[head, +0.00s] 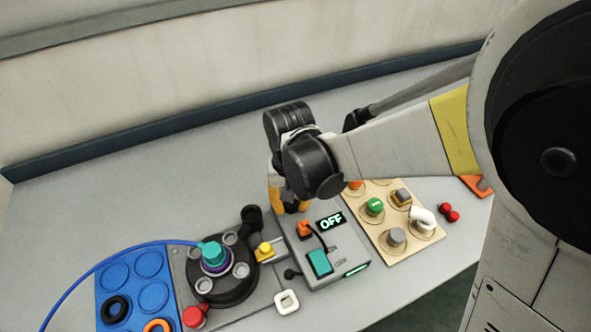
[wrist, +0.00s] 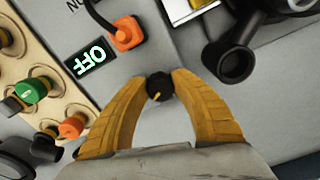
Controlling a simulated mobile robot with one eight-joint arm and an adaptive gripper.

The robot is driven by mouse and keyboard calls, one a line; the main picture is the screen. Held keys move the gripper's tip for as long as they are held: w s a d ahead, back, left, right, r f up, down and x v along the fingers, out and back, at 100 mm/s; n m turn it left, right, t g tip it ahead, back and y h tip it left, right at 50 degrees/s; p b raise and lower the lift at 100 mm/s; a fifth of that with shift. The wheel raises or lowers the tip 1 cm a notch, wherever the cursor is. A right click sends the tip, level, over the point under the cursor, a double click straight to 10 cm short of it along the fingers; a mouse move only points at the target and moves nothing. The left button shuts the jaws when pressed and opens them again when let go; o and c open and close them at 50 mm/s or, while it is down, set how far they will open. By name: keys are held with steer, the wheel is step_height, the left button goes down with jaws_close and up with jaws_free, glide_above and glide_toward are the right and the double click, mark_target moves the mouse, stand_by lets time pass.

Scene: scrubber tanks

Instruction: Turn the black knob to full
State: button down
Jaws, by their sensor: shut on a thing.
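The black knob (wrist: 160,87) sits on the grey control box (head: 338,251) and shows in the wrist view with a light pointer mark. My gripper (wrist: 160,80) is shut on the knob, with its two yellow fingers on either side of it. In the head view my gripper (head: 290,200) reaches down to the back of the box, and the knob is mostly hidden behind the fingers there. The box's display (head: 331,221) reads OFF in green letters; it reads OFF in the wrist view (wrist: 90,57) too.
An orange connector (head: 305,229) with a black cable and a teal block (head: 320,261) are on the box. A beige board (head: 385,225) with knobs is right of it. A round black fixture (head: 220,282) with a teal top and a blue tray (head: 130,262) stand left.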

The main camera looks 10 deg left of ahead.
steer(key=c, duration=1)
jaws_free()
steer(key=shift+c, duration=0.2)
step_height(320, 180, up, 12)
steer(key=s+d+r+m+t, duration=0.1)
steer(key=s+d+t, duration=0.1)
steer(key=d, duration=1)
steer(key=s+d+r+m+t, duration=0.2)
steer(key=d+t, duration=0.3)
steer(key=d, duration=0.8)
steer(key=shift+s+d+r, duration=0.2)
steer(key=shift+s+d, duration=0.05)
steer(key=shift+s, duration=0.3)
